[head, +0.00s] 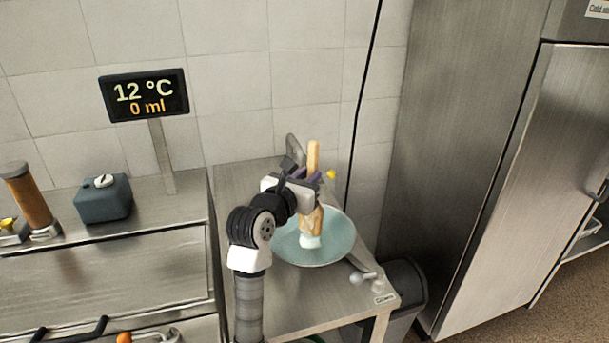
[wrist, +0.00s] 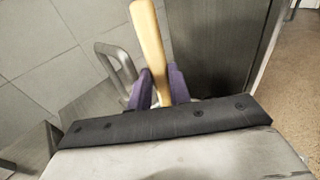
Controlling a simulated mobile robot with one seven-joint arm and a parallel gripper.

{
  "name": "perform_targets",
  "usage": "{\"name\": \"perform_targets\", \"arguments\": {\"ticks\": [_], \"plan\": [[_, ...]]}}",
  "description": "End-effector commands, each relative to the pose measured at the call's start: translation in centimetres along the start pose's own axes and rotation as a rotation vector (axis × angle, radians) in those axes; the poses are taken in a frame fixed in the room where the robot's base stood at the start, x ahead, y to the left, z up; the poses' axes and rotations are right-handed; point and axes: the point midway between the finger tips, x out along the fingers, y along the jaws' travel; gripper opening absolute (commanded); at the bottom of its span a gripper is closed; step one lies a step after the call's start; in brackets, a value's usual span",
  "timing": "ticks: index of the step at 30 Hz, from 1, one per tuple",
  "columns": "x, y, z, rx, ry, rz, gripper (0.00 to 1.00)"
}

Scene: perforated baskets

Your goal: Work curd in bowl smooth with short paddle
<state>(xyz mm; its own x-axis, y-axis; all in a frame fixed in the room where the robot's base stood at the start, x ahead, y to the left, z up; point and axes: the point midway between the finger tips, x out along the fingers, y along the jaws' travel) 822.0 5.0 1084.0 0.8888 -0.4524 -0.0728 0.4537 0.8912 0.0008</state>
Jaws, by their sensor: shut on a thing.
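The short wooden paddle (head: 313,156) stands nearly upright, held by my gripper (head: 306,177). My gripper is shut on its handle, and the handle also shows between the purple fingers in the wrist view (wrist: 150,45). The pale blue-green bowl (head: 342,243) sits on the steel table. The paddle's lower end is over or in the bowl, with a white mass, seemingly the curd (head: 309,241), at its tip. My arm hides the bowl's left part. Whether the paddle touches the bowl's floor cannot be told.
A display (head: 145,95) reads 12 °C and 0 ml. A dark green container (head: 103,201) stands on the left counter. A tall steel cabinet (head: 465,130) stands right.

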Motion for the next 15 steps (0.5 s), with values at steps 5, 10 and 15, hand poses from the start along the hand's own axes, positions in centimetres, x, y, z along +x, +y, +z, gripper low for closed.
{"name": "perform_targets", "arguments": {"ticks": [5,10,15], "plan": [[0.0,-0.66,0.17,-0.002,-0.001,-0.001,0.0],[-0.02,-0.46,0.13,-0.001,-0.002,0.0,0.0],[-0.05,0.25,0.03,-0.001,-0.002,0.001,0.0]]}}
